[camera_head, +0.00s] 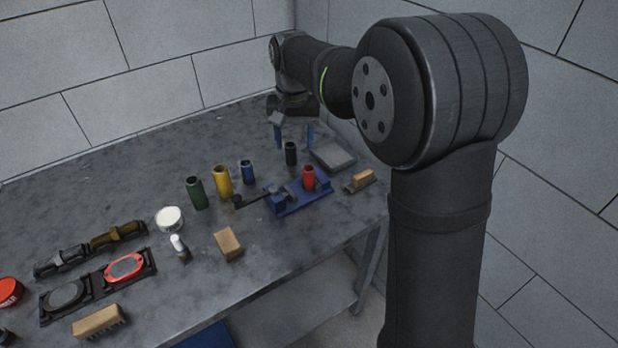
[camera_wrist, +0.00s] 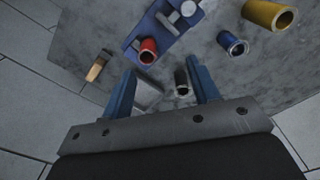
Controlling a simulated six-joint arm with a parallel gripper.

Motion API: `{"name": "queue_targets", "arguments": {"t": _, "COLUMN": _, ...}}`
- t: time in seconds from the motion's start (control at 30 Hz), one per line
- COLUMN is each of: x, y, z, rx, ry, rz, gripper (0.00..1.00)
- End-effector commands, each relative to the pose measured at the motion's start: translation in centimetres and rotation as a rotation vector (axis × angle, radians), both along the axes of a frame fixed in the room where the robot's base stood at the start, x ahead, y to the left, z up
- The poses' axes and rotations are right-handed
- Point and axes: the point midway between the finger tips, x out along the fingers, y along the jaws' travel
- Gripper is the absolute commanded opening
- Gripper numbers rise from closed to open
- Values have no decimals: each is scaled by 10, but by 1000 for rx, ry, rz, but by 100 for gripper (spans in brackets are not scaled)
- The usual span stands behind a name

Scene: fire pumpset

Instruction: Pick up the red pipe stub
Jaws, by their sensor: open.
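The red pipe stub (camera_head: 309,178) stands upright at the blue vise-like fixture (camera_head: 291,203), at the right part of the table. I cannot tell whether the fixture clamps it. In the wrist view the red pipe stub (camera_wrist: 148,51) shows beside the blue fixture (camera_wrist: 170,27), beyond my left finger. My gripper (camera_head: 293,136) is open and empty, its blue fingers pointing down over the back right of the table. In the wrist view my gripper (camera_wrist: 163,78) has a black pipe stub (camera_wrist: 183,83) showing between its fingers, not gripped.
Green (camera_head: 197,193), yellow (camera_head: 222,182) and blue (camera_head: 246,172) stubs stand left of the fixture. A grey flat block (camera_head: 332,156) and a wooden-handled brush (camera_head: 360,180) lie close right. A wood block (camera_head: 228,244) lies in front. The back left tabletop is clear.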

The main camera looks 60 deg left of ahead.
Motion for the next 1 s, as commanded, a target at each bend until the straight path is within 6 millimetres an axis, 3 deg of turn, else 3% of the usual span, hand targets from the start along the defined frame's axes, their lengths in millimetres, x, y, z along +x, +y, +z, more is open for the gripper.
{"name": "queue_targets", "arguments": {"t": 0.2, "x": 35, "y": 8, "z": 33, "rx": -2, "ry": 0, "rz": 246, "gripper": 55}}
{"name": "queue_targets", "arguments": {"t": 0.37, "x": 43, "y": 8, "z": 37, "rx": -4, "ry": 0, "rz": 314, "gripper": 55}}
{"name": "queue_targets", "arguments": {"t": 0.47, "x": 43, "y": 8, "z": 25, "rx": -6, "ry": 2, "rz": 320, "gripper": 55}}
{"name": "queue_targets", "arguments": {"t": 0.8, "x": 42, "y": 7, "z": -49, "rx": -8, "ry": 2, "rz": 318, "gripper": 55}}
{"name": "queue_targets", "arguments": {"t": 1.0, "x": 42, "y": 8, "z": -76, "rx": -5, "ry": 1, "rz": 318, "gripper": 55}}
